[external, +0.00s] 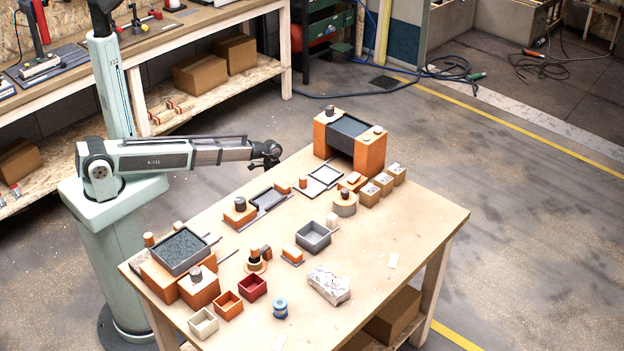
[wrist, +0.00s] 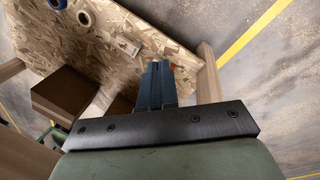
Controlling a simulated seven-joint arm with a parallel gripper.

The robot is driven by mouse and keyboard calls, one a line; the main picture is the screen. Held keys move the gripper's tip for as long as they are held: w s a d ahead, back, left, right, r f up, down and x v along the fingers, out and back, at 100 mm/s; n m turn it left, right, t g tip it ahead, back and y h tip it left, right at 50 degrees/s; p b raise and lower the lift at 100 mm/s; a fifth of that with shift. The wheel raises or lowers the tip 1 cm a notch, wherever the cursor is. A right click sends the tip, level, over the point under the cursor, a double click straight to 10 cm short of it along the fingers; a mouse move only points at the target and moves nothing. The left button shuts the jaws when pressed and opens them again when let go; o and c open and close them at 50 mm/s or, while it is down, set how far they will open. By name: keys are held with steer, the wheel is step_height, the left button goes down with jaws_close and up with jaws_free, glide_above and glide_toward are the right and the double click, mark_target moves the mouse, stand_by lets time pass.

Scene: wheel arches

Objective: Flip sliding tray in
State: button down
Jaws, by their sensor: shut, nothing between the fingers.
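My gripper (external: 268,155) is at the end of my arm, out past the back-left edge of the workbench and above the floor in the external view. In the wrist view its two dark fingers (wrist: 157,68) are together with nothing between them. Several parts look like trays: a grey gravel-filled tray (external: 180,250) on orange blocks at the front left, a flat dark tray (external: 268,198) beside an orange block at mid-table, and a dark panel (external: 352,127) between two orange blocks at the far end. I cannot tell which is the sliding tray. My gripper touches none of them.
The wooden workbench (external: 390,235) also holds a grey open box (external: 313,237), a red box (external: 252,286), a crumpled white packet (external: 329,285) and a blue spool (external: 280,308). The right part of its top is mostly clear. The wrist view shows a chipboard surface (wrist: 115,45) and a brown box (wrist: 65,95).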

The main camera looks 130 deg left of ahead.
steer(key=w+a+r+n+t+y, duration=0.15)
steer(key=a+r, duration=0.25)
steer(key=r, duration=0.4)
steer(key=a+r+n+t+y, duration=0.1)
steer(key=a+r+n+y, duration=0.15)
steer(key=a+r, duration=0.4)
steer(key=a+r+n+t+y, duration=0.1)
steer(key=a+r+y, duration=0.15)
steer(key=r, duration=0.75)
steer(key=w+d+r+m+g+y, duration=0.2)
steer(key=w+d+r+m+y, duration=0.1)
steer(key=w+d+r, duration=0.5)
steer(key=w+d+r+m+g+y, duration=0.25)
steer(key=w+d+r, duration=0.3)
steer(key=d, duration=0.45)
steer(key=w+d+f+m, duration=0.3)
steer(key=w+d, duration=0.2)
steer(key=d, duration=0.3)
steer(key=w+d+f+m+g, duration=0.1)
steer(key=w+d+f+m, duration=0.2)
steer(key=w+d, duration=0.2)
steer(key=d, duration=0.3)
steer(key=shift+w+f+g+h, duration=0.15)
steer(key=shift+f+g+h, duration=0.15)
steer(key=shift+f+h, duration=0.1)
steer(key=shift+a, duration=0.1)
